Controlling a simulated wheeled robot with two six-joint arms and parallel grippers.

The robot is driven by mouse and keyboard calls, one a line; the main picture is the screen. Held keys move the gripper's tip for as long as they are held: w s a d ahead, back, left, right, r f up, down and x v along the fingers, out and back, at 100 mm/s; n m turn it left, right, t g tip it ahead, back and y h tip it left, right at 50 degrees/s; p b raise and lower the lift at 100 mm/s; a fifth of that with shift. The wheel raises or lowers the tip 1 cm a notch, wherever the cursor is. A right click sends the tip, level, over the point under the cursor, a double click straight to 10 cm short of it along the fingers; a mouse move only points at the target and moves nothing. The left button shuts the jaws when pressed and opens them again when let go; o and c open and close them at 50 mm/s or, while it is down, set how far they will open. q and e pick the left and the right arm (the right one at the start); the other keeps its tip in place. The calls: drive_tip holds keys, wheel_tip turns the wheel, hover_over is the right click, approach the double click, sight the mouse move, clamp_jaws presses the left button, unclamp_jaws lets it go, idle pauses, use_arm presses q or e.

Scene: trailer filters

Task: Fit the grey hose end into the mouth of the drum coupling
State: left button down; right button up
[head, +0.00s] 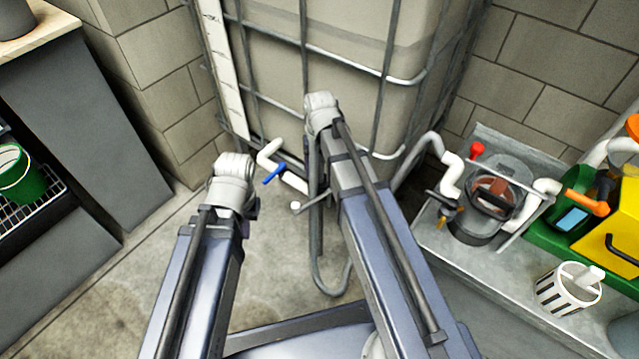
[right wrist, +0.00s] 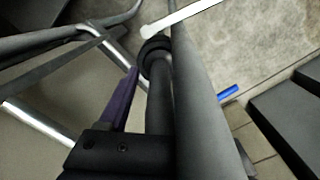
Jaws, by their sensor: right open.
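A grey hose (head: 317,235) hangs in a loop beside my right forearm in the head view; its free end is hidden or not clear. A white pipe fitting (head: 269,152) with a blue lever (head: 274,175) sits low at the caged tank; I cannot tell whether it is the drum coupling. My right gripper (head: 322,105) is at the tank's cage, its fingers hidden behind the wrist. The right wrist view shows a purple finger (right wrist: 120,98) beside a grey tube with a black collar (right wrist: 155,52). The jaws are open. My left gripper (head: 232,168) is lower left, its fingers hidden.
A caged tank (head: 345,65) stands behind. At right, a metal tray (head: 440,235) holds a clear-lidded round unit (head: 490,200), with a striped cup (head: 568,290) and a yellow box (head: 615,240) nearby. A green bucket (head: 22,180) is at left. Floor at lower left is clear.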

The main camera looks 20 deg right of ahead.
drive_tip(key=shift+c, duration=0.2)
clamp_jaws()
idle(1.1)
